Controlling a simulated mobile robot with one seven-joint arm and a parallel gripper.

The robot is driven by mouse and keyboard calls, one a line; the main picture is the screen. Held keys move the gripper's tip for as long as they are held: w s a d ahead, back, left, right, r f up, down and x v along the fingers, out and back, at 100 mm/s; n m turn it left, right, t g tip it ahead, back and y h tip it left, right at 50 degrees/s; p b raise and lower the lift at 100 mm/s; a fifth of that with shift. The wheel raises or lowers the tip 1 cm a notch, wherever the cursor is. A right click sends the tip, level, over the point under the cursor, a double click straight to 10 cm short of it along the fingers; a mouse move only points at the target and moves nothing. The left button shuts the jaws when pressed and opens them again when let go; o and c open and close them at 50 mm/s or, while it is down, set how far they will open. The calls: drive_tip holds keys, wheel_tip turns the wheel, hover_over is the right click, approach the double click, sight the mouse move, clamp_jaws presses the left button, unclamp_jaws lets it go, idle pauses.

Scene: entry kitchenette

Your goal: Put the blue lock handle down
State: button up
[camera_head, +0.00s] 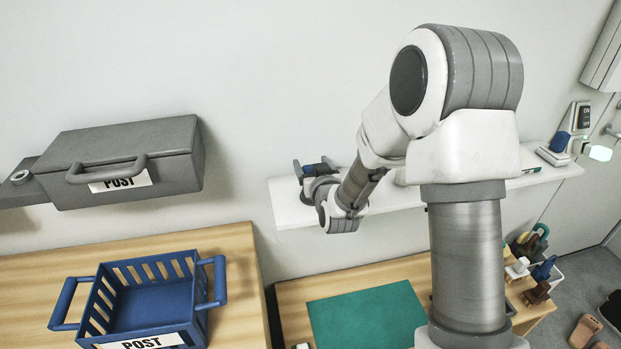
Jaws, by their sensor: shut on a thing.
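My gripper (312,166) is above the left end of the white wall shelf (293,212), seen small and partly from behind. It is shut on a small blue piece, the blue lock handle (311,168), which shows between the dark fingers. Most of the handle is hidden by the gripper and wrist. I cannot tell whether the handle touches the shelf.
A grey POST box (125,150) hangs at left above a blue POST basket (150,310) on a wooden top. A green mat (365,318) lies on a lower bench. A blue-and-white device (559,145) stands at the shelf's right. Several small items crowd the bench's right end.

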drive_tip(key=shift+a+f, duration=0.15)
drive_tip(key=shift+f, duration=1.9)
drive_tip(key=shift+f+b, duration=0.2)
drive_tip(key=shift+b, duration=0.1)
drive_tip(key=o, duration=1.3)
drive_tip(key=shift+r, duration=0.15)
